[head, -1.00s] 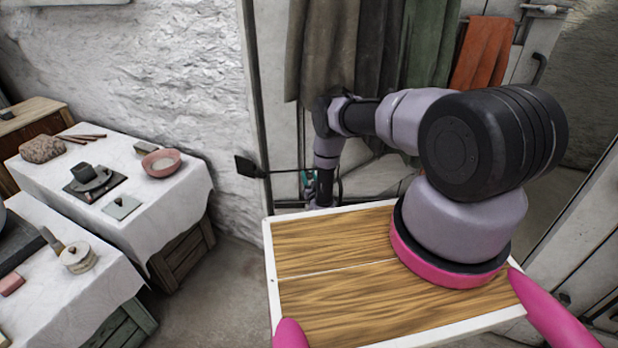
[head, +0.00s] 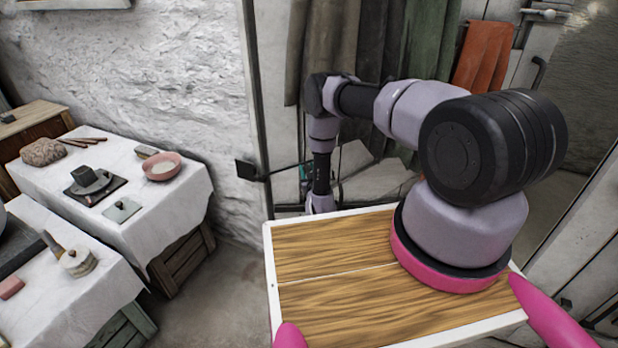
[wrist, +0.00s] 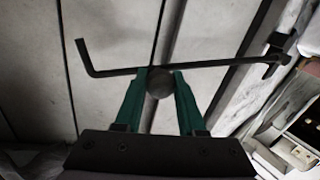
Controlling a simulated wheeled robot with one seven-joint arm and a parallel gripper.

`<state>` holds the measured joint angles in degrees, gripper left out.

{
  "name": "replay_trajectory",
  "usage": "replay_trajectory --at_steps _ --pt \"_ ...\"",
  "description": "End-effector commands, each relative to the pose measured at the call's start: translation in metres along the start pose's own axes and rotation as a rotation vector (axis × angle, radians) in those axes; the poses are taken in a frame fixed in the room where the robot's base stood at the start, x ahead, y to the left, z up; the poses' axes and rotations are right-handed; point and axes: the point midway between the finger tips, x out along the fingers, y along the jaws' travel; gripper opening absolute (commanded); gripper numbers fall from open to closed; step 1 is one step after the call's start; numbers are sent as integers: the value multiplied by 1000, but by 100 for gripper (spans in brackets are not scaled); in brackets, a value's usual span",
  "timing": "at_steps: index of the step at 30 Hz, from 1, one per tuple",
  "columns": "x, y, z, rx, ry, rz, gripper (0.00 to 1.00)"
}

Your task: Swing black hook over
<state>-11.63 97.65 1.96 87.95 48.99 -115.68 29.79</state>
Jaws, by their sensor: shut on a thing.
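The black hook (wrist: 215,64) is a thin rod that crosses the wrist view, with a short bent end at the left and a dark mount (wrist: 277,46) at the right. My gripper (wrist: 160,76) has its green fingers shut on the rod near its middle. A grey round shape shows between the fingers; I cannot tell what it is. In the head view the hook (head: 285,172) runs right from a black plate (head: 246,169) on the wall edge to my gripper (head: 304,173), which my arm partly hides.
Pale door panels (wrist: 110,40) lie behind the hook. A wood-topped surface with a white rim (head: 272,290) is in front. Cloth-covered tables (head: 150,205) with pottery tools stand at the left, with bare floor between.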

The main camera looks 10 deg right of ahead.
Motion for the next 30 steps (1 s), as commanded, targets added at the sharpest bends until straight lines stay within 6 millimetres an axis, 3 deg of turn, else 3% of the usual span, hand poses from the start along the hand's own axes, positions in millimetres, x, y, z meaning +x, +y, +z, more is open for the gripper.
replay_trajectory --at_steps 15,30 --pt "1 -43 -90 -487 -44 0 0" --pt "7 -114 -148 -955 -87 8 0"
